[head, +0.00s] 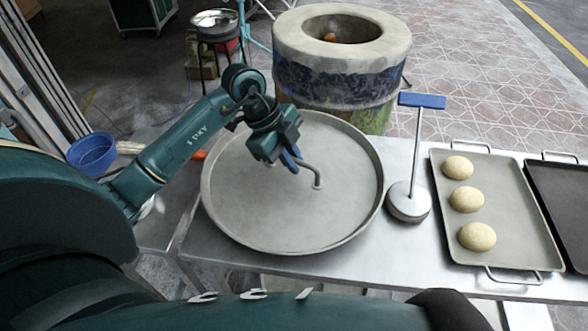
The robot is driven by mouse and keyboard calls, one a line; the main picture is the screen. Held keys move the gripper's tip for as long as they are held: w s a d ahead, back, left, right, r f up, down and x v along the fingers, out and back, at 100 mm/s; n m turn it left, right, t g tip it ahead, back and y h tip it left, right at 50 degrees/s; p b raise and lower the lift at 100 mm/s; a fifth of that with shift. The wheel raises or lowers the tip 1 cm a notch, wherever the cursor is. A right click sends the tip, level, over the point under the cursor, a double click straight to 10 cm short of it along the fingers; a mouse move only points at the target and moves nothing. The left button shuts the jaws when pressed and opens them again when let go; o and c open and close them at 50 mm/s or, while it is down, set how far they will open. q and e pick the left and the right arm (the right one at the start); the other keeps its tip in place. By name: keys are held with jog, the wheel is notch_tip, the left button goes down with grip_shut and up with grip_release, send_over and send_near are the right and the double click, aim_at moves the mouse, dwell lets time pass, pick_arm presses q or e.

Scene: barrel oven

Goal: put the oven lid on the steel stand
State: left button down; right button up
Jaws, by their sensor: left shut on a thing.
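The oven lid (270,215) is a large round grey metal disc with a raised rim and a bent handle (313,172) near its middle. My left gripper (290,162) is shut on the handle's left end. The lid lies over the left part of a steel-topped table (400,255), which looks like the steel stand. I cannot tell whether the lid touches the top or hangs just above it. The barrel oven (340,75) stands behind, its round mouth open. My right gripper is not in view.
A blue-handled press (408,200) stands upright close to the lid's right rim. A tray (500,250) with three dough rounds (467,199) and a dark tray (568,195) lie further right. A blue bowl (92,154) is at left, and a metal bowl (214,18) stands at the back.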

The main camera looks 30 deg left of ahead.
pick_arm(q)
jog(key=shift+f, duration=1.7)
jog(key=c, duration=1.5)
grip_release()
jog(key=shift+f, duration=0.1)
jog(key=v, duration=1.2)
jog(key=shift+s, duration=0.2)
